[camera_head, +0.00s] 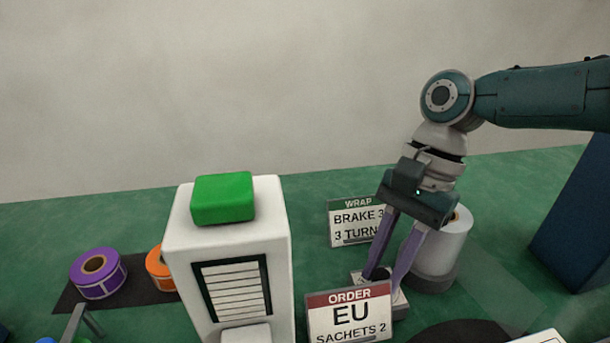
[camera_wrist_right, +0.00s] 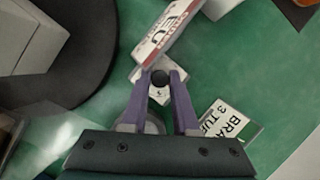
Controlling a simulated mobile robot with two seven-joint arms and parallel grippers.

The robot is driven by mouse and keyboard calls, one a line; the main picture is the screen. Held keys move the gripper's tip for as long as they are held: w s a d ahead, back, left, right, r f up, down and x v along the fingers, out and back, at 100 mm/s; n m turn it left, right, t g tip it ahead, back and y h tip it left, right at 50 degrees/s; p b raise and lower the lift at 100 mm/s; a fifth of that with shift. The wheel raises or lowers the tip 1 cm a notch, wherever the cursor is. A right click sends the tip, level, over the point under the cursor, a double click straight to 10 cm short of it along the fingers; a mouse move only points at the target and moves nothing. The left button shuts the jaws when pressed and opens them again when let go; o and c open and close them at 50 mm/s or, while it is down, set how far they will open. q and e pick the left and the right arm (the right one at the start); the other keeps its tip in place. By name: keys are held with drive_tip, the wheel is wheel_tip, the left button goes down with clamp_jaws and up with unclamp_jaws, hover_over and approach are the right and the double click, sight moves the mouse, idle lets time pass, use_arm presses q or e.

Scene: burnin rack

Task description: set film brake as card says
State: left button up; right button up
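The wrap card (camera_head: 350,217) stands behind the order card and reads "BRAKE 3" and "3 TURN", its right edge covered by my gripper. It also shows in the right wrist view (camera_wrist_right: 224,122). The film roll (camera_head: 447,245) stands upright on a grey base right of my right gripper (camera_head: 388,279). That gripper points down, its two purple fingers apart on either side of a small black knob (camera_wrist_right: 160,77) on a pale base. Contact with the knob cannot be told. The brake's setting is not readable. My left gripper is not in view.
The order card (camera_head: 349,314), reading "EU" and "SACHETS 2", stands close in front of the fingers. A white housing with a green top (camera_head: 226,260) stands left. Purple (camera_head: 99,284) and orange (camera_head: 160,268) rolls lie farther left. A dark blue block (camera_head: 577,225) is at right.

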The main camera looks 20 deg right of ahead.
drive_tip(key=o, duration=0.4)
drive_tip(key=shift+o, duration=0.2)
drive_tip(key=p+v, duration=0.1)
drive_tip(key=v, duration=0.9)
drive_tip(key=shift+p, duration=0.3)
